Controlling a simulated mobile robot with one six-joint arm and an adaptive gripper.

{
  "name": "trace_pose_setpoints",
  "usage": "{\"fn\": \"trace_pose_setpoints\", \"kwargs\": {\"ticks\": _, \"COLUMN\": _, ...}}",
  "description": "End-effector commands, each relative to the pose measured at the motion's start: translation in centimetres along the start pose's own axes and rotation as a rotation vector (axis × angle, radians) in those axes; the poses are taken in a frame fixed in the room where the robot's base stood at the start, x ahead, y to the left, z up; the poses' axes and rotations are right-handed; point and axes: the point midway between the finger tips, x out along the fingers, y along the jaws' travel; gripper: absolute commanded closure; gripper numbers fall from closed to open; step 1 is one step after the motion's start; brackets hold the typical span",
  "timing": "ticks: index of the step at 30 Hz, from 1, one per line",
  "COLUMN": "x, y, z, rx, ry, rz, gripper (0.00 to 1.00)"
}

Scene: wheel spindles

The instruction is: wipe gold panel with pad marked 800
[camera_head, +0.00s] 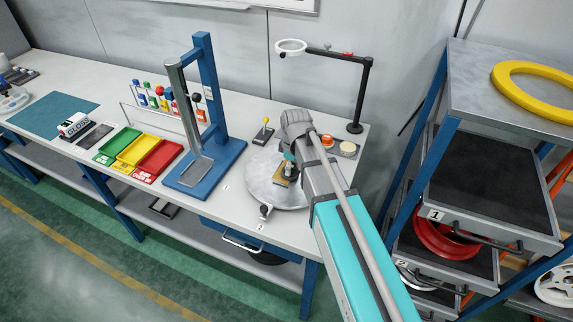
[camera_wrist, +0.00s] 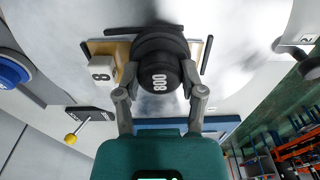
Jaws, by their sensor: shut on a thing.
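The dark round pad marked 800 (camera_wrist: 160,78) is held between the two fingers of my gripper (camera_wrist: 160,96). In the wrist view it sits over the gold panel (camera_wrist: 123,49) and hides its middle; whether it touches the panel I cannot tell. The gold panel also shows in the head view as a small gold edge (camera_head: 281,178), mostly behind my arm. It lies on the round grey plate (camera_head: 262,172), flanked by dark bars in the wrist view. A small white block marked 8 (camera_wrist: 102,68) is at the panel's left edge.
A blue press stand (camera_head: 209,155) stands left of the plate, beside red (camera_head: 158,159), yellow and green trays. A yellow-knobbed lever (camera_head: 264,131) and a ring lamp (camera_head: 291,47) on a post are behind. A shelf rack (camera_head: 470,175) stands right.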

Motion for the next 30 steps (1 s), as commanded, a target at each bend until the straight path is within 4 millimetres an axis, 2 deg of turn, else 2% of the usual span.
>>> {"fn": "trace_pose_setpoints", "kwargs": {"ticks": 23, "x": 0.30, "y": -0.04, "z": 0.30, "rx": -0.001, "ry": 0.000, "rz": 0.000, "gripper": 0.86}}
{"fn": "trace_pose_setpoints", "kwargs": {"ticks": 30, "x": 0.26, "y": 0.05, "z": -0.26, "rx": -0.001, "ry": 0.000, "rz": 0.000, "gripper": 0.86}}
